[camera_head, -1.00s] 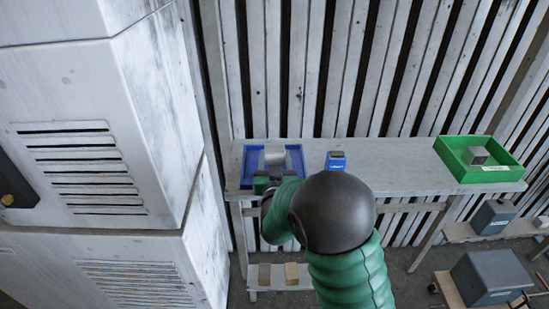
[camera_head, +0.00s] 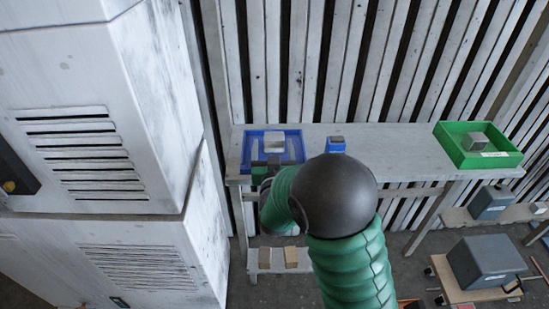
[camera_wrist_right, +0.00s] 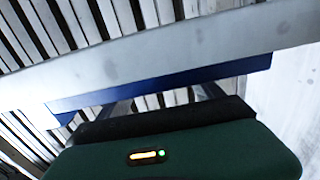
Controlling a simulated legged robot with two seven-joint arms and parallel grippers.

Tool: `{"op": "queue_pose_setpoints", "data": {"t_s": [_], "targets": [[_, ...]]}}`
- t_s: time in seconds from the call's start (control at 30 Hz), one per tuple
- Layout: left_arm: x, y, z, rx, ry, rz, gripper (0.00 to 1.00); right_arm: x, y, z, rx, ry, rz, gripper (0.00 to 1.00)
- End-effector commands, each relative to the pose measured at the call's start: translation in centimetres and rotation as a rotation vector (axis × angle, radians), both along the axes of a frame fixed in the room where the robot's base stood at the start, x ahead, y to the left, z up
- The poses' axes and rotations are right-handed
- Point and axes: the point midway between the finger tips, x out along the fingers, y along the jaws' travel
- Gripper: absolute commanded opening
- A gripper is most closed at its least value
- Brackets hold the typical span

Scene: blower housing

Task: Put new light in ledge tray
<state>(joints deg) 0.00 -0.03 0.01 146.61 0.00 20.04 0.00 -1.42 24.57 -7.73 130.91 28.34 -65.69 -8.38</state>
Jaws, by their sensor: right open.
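A blue tray (camera_head: 297,141) stands at the left end of a long grey ledge. A pale grey block (camera_head: 274,144) is in it; I cannot tell whether this is the new light. My right gripper (camera_head: 268,164) is at the tray's front edge, just in front of the block, open; its fingers are partly hidden by my arm. In the right wrist view, the dark fingers (camera_wrist_right: 163,100) reach toward a blue strip (camera_wrist_right: 160,88) like the tray's wall, with nothing seen between them. A green tray (camera_head: 451,149) at the right end holds a grey block (camera_head: 475,141). My left gripper is not in view.
A small blue item with a grey top (camera_head: 336,145) stands on the ledge (camera_head: 400,145) between the trays. A large pale housing (camera_head: 80,110) rises close on the left. Two small blocks (camera_head: 290,257) lie on a lower shelf. Grey boxes (camera_head: 485,260) stand at right.

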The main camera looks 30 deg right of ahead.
Motion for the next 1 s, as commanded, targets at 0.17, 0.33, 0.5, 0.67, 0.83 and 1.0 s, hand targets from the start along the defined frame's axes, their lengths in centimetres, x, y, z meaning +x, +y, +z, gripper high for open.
{"op": "queue_pose_setpoints", "data": {"t_s": [0.17,0.33,0.5,0.67,0.83,1.0], "targets": [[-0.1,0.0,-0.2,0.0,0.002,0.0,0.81,-4.6,2.8,0.3,-0.004,-0.005,0.002,0.76],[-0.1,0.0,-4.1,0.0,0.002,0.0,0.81,-7.1,4.1,-0.5,-0.009,-0.02,-0.008,0.76],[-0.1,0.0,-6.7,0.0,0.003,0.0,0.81,-8.2,4.8,-0.1,-0.009,-0.015,-0.007,0.76],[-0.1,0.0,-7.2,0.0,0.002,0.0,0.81,-8.7,5.1,0.3,-0.009,-0.012,-0.003,0.76],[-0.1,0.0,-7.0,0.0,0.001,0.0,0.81,-8.8,5.1,0.6,-0.01,-0.01,-0.004,0.76],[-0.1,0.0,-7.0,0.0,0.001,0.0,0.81,-8.7,5.1,0.6,-0.009,-0.011,-0.004,0.76]]}}
